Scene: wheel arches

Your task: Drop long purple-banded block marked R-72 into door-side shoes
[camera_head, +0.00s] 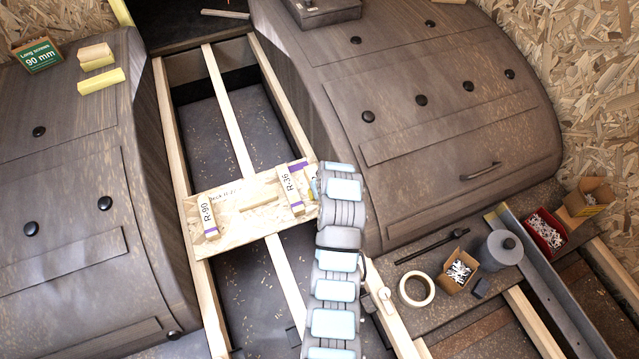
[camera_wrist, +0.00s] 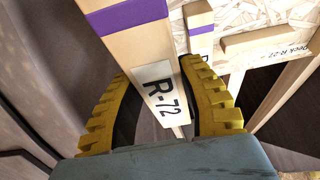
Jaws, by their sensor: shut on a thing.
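In the wrist view my gripper (camera_wrist: 157,72) has its yellow ribbed fingers on either side of the long pale block marked R-72 (camera_wrist: 148,45), which has a purple band, and is shut on it. In the head view my arm hides the gripper and most of this block. A pale board (camera_head: 240,232) lies across the wooden rails; it also shows in the wrist view (camera_wrist: 290,22). Block R-90 (camera_head: 207,215) is at its left end and block R-36 (camera_head: 291,188) near its right end. A plain wooden strip (camera_head: 259,205) lies between them. I cannot tell which parts are the door-side shoes.
Large brown wheel arches stand left (camera_head: 75,170) and right (camera_head: 430,110) of the railed gap. At lower right are a tape roll (camera_head: 416,289), a screw box (camera_head: 459,271), a grey canister (camera_head: 502,248) and a red bin (camera_head: 545,232). A green screw box (camera_head: 37,56) stands upper left.

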